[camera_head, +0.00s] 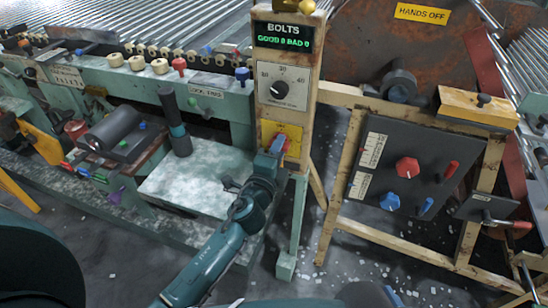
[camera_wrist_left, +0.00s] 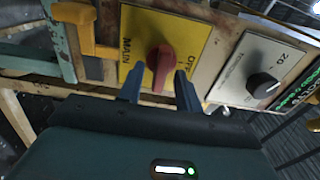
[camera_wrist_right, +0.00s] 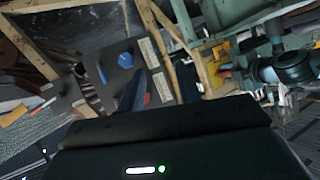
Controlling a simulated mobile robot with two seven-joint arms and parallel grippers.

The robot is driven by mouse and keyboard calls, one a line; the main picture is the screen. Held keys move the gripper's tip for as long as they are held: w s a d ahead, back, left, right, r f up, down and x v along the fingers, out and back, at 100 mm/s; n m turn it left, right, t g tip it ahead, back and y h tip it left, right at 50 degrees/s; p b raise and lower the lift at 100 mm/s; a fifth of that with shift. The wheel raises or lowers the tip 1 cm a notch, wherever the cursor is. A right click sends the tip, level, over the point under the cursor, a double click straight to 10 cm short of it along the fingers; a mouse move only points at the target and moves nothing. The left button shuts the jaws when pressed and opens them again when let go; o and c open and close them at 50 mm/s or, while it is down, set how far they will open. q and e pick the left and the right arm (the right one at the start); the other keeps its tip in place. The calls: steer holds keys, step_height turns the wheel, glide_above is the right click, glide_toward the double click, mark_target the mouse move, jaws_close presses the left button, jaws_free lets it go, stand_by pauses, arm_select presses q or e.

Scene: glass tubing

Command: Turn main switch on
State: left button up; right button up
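The main switch is a red knob (camera_wrist_left: 160,58) on a yellow plate (camera_wrist_left: 190,28) marked MAIN and OFF in the left wrist view. In the head view my left gripper (camera_head: 277,147) reaches up to the plate.
Above the switch are a grey dial (camera_head: 279,90) and a BOLTS display (camera_head: 283,37). To the right stands a dark panel (camera_head: 440,165) with red and blue knobs.

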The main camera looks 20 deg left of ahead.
arm_select(q)
steer(key=s+b, duration=0.1)
steer(key=s, duration=1.2)
steer(key=shift+a+b, duration=0.25)
steer(key=shift+b, duration=0.1)
arm_select(e)
steer(key=shift+s+d+r+t, duration=0.2)
steer(key=shift+s+d+t, duration=0.1)
steer(key=shift+d+t, duration=0.1)
